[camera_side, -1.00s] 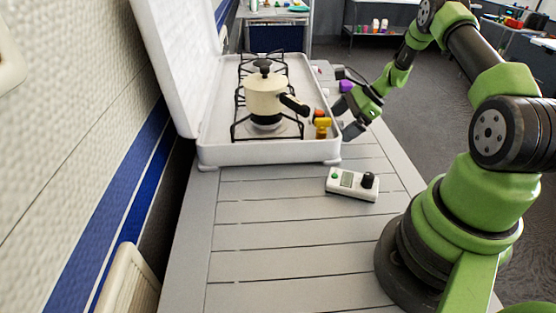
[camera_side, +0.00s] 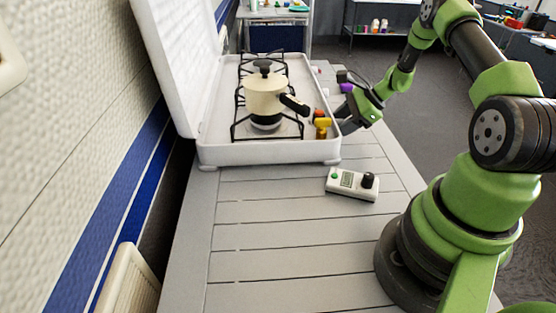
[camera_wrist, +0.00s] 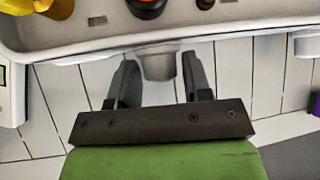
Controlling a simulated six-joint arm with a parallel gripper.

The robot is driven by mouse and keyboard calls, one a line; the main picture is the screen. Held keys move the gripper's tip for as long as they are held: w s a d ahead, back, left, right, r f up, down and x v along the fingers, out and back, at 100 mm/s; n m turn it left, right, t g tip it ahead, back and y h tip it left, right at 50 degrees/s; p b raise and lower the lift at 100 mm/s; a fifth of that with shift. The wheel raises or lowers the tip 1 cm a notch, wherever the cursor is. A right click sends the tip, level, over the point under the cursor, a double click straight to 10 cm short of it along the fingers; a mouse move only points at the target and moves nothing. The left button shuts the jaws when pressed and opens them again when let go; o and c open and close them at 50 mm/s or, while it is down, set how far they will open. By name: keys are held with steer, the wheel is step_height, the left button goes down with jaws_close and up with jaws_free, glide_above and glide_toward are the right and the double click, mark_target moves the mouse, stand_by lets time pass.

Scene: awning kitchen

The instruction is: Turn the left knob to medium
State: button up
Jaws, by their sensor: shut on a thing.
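The left knob (camera_wrist: 158,62) is a pale grey knob on the front wall of the white stove (camera_side: 265,156). In the wrist view it sits between the two dark fingers of my gripper (camera_wrist: 157,80). My gripper is shut on it, and its setting cannot be read. In the side view my gripper (camera_side: 346,120) is at the stove's front edge, and the knob is hidden there. A second pale knob (camera_wrist: 307,46) shows at the right of the wrist view, apart from my gripper.
A cream pot (camera_side: 265,97) stands on the black burner grate, its handle toward my arm. A yellow item (camera_side: 322,127) and a red-orange item lie inside the front rim. A white timer (camera_side: 352,184) lies on the table. A purple item (camera_side: 346,88) is beyond my gripper.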

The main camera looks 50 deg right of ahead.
steer(key=shift+t+h, duration=0.3)
steer(key=shift+a+n, duration=0.1)
steer(key=shift+n, duration=0.2)
steer(key=shift+s+a+f+n+t+h, duration=0.1)
steer(key=shift+n+t+h, duration=0.3)
steer(key=shift+t+h, duration=0.3)
steer(key=shift+s+n+t+h, duration=0.1)
steer(key=shift+n+t+h, duration=0.35)
steer(key=shift+t, duration=0.45)
steer(key=o, duration=1.4)
steer(key=shift+c, duration=0.2)
steer(key=shift+s+a+f, duration=0.1)
steer(key=shift+f, duration=0.05)
steer(key=shift+s, duration=0.1)
steer(key=shift+s+d+r, duration=0.1)
steer(key=shift+s+r, duration=0.5)
steer(key=shift+r, duration=0.25)
steer(key=shift+s+d+r, duration=0.1)
steer(key=shift+s+r, duration=0.55)
steer(key=shift+r, duration=0.25)
steer(key=shift+s+d+r, duration=0.1)
steer(key=shift+s+r, duration=0.5)
steer(key=shift+r, duration=0.25)
